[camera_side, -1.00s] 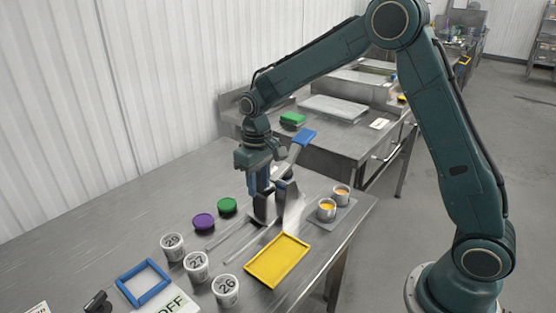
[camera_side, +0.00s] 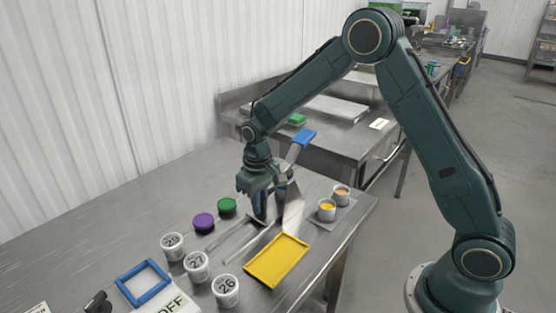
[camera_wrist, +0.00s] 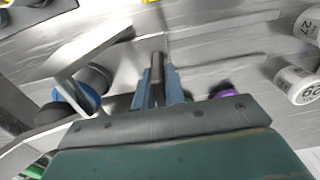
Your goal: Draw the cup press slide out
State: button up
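The cup press (camera_side: 292,205) is a grey metal frame with a blue-ended lever (camera_side: 304,137), standing right beside my gripper in the side view. Two thin metal rails run from it towards the front left on the table. My gripper (camera_side: 263,212) points down just left of the press, low over the rails. In the wrist view its blue fingers (camera_wrist: 157,92) stand on both sides of a dark upright post (camera_wrist: 157,68). I cannot tell whether they touch it. My fingers hide part of the slide.
A yellow tray (camera_side: 248,277) lies in front of the press. Purple (camera_side: 204,223) and green (camera_side: 227,206) discs sit left of the rails. Several numbered white cups (camera_side: 197,267) stand nearer, beside a blue square frame (camera_side: 120,282). Two filled cups (camera_side: 327,214) stand at the right.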

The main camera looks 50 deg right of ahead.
grip_shut()
jog(key=shift+a, duration=0.1)
jog(key=a, duration=1.4)
jog(key=shift+a, duration=0.2)
jog(key=o, duration=0.5)
grip_release()
jog(key=shift+a, duration=0.1)
jog(key=shift+o, duration=0.3)
jog(key=shift+r, duration=0.1)
